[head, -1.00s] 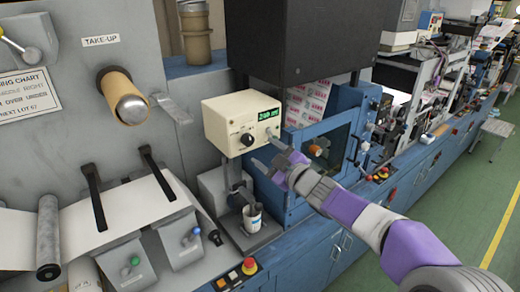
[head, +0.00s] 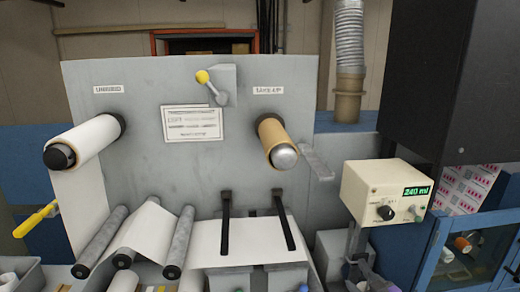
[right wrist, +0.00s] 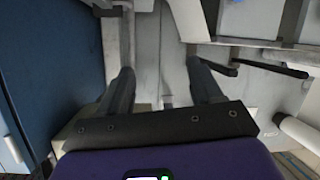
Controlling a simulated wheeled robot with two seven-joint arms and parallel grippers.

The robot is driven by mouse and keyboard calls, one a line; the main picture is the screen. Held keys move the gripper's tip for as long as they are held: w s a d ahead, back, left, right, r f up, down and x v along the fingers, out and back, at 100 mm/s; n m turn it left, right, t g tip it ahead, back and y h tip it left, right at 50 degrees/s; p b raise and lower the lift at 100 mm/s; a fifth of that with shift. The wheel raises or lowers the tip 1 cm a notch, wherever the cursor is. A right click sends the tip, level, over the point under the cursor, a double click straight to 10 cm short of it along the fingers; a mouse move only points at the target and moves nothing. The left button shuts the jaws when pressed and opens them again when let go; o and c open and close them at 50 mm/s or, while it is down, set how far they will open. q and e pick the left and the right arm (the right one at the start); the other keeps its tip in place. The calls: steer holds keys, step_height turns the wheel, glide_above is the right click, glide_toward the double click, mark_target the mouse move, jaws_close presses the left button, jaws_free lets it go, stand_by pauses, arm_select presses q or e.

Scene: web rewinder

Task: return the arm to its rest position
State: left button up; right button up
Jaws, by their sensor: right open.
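My right gripper (head: 358,265) shows small at the lower edge of the head view, just below the cream control box. In the right wrist view its two dark fingers (right wrist: 163,88) stand apart with nothing held between them. Pale grey machine surfaces lie beyond the fingers. Most of my right arm is outside the head view; a bit of purple shows at the bottom edge. My left gripper is not in view.
The cream box (head: 388,194) with a lit green display stands close above the gripper. The grey rewinder panel (head: 200,170) carries a white unwind roll (head: 88,142) and a take-up core (head: 276,140). A blue cabinet (head: 480,245) is at right.

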steer(key=s+a+f+m+g+y, duration=0.15)
steer(key=s+a+f+g, duration=0.35)
steer(key=f, duration=0.7)
steer(key=s+a+f+m+g, duration=0.1)
steer(key=s+a+f+m, duration=0.2)
steer(key=a+f, duration=0.55)
steer(key=s+a+f+m+g, duration=0.1)
steer(key=s+a+f+g, duration=0.3)
steer(key=s+f, duration=0.5)
steer(key=s+a+f+m+g, duration=0.2)
steer(key=s+a+f+g, duration=0.15)
steer(key=s+f, duration=0.55)
steer(key=f+b, duration=0.1)
steer(key=b, duration=0.1)
steer(key=s+d+f+b, duration=0.1)
steer(key=b, duration=0.2)
steer(key=shift+n+y, duration=0.35)
